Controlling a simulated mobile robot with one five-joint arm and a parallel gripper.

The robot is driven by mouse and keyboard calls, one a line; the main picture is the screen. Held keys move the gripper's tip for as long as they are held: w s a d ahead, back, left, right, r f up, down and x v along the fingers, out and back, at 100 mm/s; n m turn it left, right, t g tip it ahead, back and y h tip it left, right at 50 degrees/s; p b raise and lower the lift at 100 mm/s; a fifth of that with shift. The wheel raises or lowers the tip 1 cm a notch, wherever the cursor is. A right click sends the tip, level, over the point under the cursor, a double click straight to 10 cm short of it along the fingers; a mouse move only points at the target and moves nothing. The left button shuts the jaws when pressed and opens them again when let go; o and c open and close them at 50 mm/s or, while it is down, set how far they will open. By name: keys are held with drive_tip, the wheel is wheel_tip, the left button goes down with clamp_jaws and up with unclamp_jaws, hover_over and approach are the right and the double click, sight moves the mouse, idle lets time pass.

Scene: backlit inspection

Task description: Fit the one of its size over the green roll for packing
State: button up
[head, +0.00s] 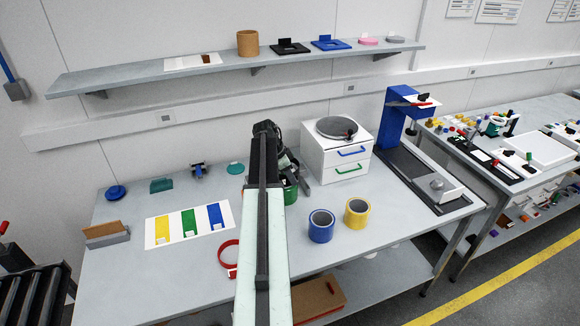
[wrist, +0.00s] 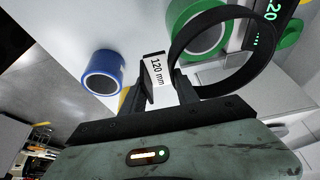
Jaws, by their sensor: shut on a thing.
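The green roll (head: 291,193) stands on the table at the middle, partly hidden behind my arm. In the wrist view the green roll (wrist: 193,12) shows beyond and partly through a black ring (wrist: 274,62). My gripper (wrist: 160,82) is shut on the black ring's white tag, marked 120 mm. I cannot tell whether the ring is around the roll or only in front of it. A red ring (head: 222,258) with a white tag lies on the table left of my arm. In the head view my arm hides most of my gripper.
A blue roll (head: 321,228) and a yellow roll (head: 357,214) stand to the right. A white drawer unit (head: 325,160) is behind them. A sheet with coloured strips (head: 154,239) lies at left. A blue stand (head: 395,117) is at far right. The table's front right is clear.

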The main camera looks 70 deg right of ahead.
drive_tip(key=shift+d+r, duration=0.3)
drive_tip(key=shift+d, duration=0.3)
drive_tip(key=shift+f, duration=0.1)
drive_tip(key=shift+f, duration=0.1)
wheel_tip(320, 180, down, 6)
drive_tip(key=b, duration=0.6)
drive_tip(key=shift+a, duration=0.1)
drive_tip(key=shift+f+b, duration=0.8)
drive_tip(key=shift+b, duration=0.2)
